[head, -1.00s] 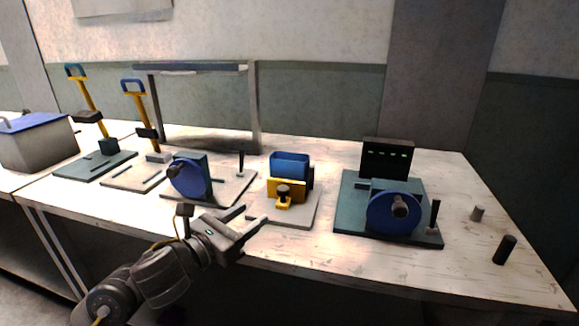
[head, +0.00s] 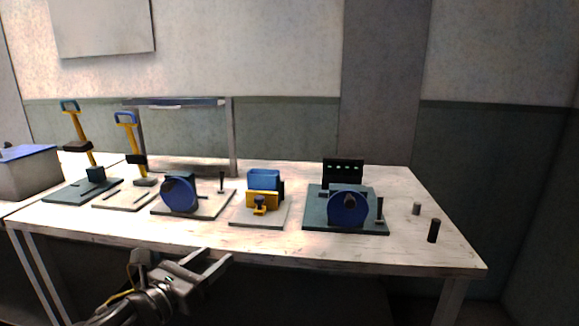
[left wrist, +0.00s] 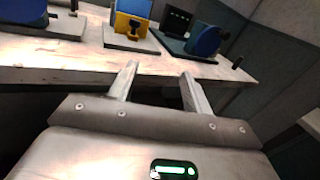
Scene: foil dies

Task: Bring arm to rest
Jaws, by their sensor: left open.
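My left gripper (head: 212,270) is open and empty, in front of and below the front edge of the table (head: 400,254). In the left wrist view its two fingers (left wrist: 160,82) stand apart with nothing between them, and the table's front edge runs beyond their tips. My right gripper is in no view.
On the table stand a blue and yellow device (head: 263,184), a blue wheel on a green base (head: 347,208), another blue wheel (head: 180,195) and two yellow levers with blue handles. A small black cylinder (head: 433,230) stands at the right.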

